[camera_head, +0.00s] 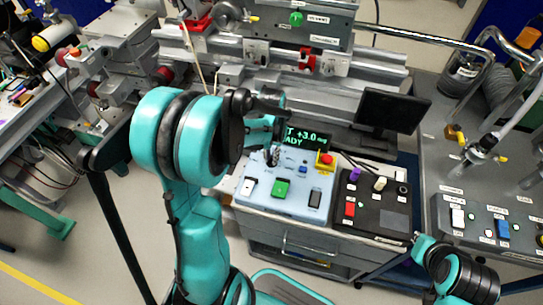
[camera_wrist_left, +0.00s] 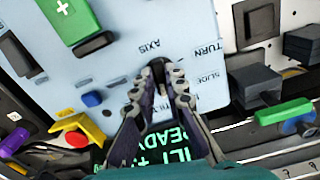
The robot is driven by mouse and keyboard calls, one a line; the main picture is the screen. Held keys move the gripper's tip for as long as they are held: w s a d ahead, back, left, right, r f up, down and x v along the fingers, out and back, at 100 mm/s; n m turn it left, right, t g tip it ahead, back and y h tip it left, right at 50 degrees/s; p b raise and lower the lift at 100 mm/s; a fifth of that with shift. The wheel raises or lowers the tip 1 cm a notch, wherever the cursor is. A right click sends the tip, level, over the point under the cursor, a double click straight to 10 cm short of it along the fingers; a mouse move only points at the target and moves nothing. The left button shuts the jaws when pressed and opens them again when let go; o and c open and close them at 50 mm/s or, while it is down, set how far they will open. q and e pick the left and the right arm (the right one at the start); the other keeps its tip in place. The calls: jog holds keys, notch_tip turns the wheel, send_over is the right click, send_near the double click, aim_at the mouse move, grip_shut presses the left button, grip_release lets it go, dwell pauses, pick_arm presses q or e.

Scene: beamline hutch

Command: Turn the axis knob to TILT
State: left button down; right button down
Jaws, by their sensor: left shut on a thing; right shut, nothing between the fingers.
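The axis knob (camera_wrist_left: 159,68) is a small dark knob on the pale blue control panel (camera_head: 252,202). My left gripper (camera_head: 272,152) reaches down onto it from above. In the left wrist view the fingers (camera_wrist_left: 161,78) are shut around the knob and hide most of it, so I cannot tell where its pointer is. Labels AXIS, TURN and SLIDE are printed around the knob. The green-lettered display (camera_head: 308,136) is partly covered; the visible letters in the left wrist view end in "ILT" and "READY".
The panel has a green button (camera_head: 282,188), a red stop button on a yellow base (camera_head: 326,160) and a small blue button (camera_head: 303,169). A black panel (camera_head: 372,215) with a red switch adjoins it on the right. A dark monitor (camera_head: 393,108) stands behind.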

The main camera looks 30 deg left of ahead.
pick_arm(q)
jog(key=shift+m, duration=0.9)
jog(key=c, duration=1.6)
grip_release()
jog(key=shift+o, duration=0.2)
notch_tip(320, 180, up, 12)
